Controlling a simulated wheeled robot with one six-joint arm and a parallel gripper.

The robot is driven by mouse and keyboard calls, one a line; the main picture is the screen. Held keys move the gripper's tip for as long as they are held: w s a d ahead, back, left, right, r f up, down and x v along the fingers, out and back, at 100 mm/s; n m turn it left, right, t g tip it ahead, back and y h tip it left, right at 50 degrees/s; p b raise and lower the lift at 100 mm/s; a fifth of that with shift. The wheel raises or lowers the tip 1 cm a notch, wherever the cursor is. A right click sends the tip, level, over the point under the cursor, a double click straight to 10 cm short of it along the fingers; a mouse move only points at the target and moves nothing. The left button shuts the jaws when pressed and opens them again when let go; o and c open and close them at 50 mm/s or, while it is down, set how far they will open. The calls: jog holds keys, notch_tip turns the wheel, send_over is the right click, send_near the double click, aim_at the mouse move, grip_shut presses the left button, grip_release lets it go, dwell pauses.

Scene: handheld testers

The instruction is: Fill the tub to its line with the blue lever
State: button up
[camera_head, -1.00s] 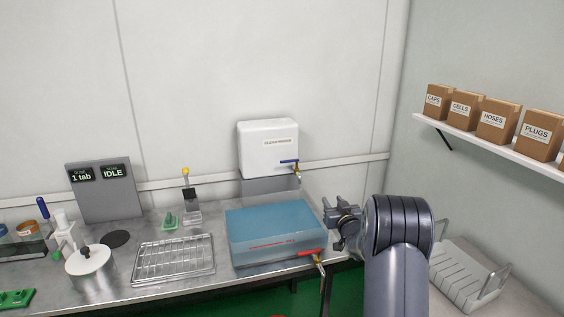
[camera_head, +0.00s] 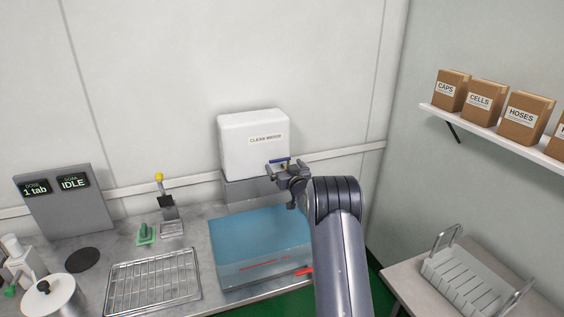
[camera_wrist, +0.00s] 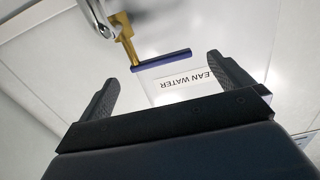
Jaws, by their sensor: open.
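The white clean water tank (camera_head: 254,146) stands against the back wall. Its blue lever (camera_head: 279,161) is on a brass tap at the right side, and the lever also shows in the wrist view (camera_wrist: 162,61). My gripper (camera_head: 286,172) is open at the tap; in the wrist view its two fingers (camera_wrist: 160,78) lie on either side of the lever, which appears just ahead and is not gripped. The bluish see-through tub (camera_head: 262,246) sits on the counter below, with a red line on its front. I cannot tell the water level. The tub's red lever (camera_head: 304,271) is partly hidden by my arm.
A wire rack (camera_head: 153,283) and a yellow-topped device (camera_head: 168,207) are left of the tub. A grey panel reading IDLE (camera_head: 68,203) stands farther left. A white rack (camera_head: 470,280) is on the right table, below a shelf of boxes (camera_head: 478,100).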

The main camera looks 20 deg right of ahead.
aim_at(281, 161)
jog(key=shift+w+p, duration=0.3)
jog(key=shift+w, duration=1.2)
jog(key=shift+c, duration=0.5)
jog(key=c, duration=1.3)
